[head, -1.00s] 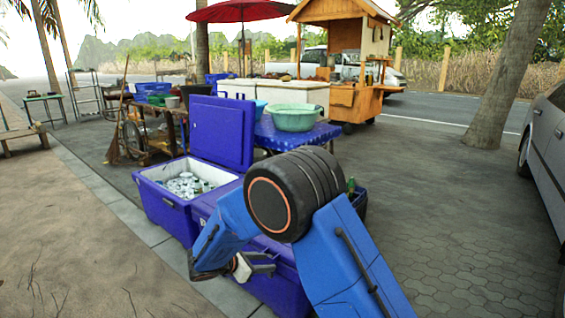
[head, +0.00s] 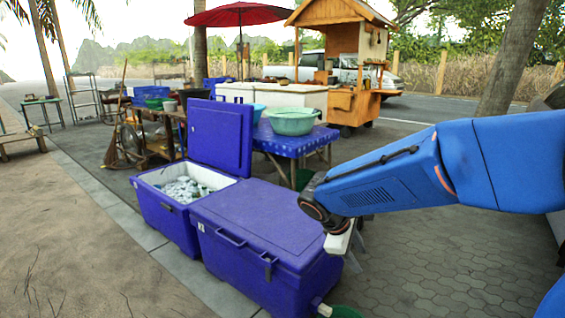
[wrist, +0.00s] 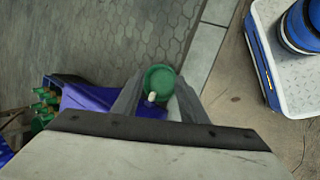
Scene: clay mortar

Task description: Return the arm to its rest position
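My blue arm (head: 400,175) reaches in from the right edge of the head view. It is bent down at the wrist, with my gripper (head: 356,250) beside the right end of the closed purple cooler (head: 265,220). In the wrist view my gripper (wrist: 156,98) has its two grey fingers apart with nothing held between them. A green basin (wrist: 160,77) and a pale spout (wrist: 152,97) show through the gap, lower down. The basin also shows at the bottom of the head view (head: 346,312).
An open cooler (head: 175,220) full of ice stands left of the closed one. A blue table (head: 290,145) with a teal basin (head: 292,121) stands behind. A crate of green bottles (wrist: 48,100) is at the wrist view's left. Paving at right (head: 430,260) is clear.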

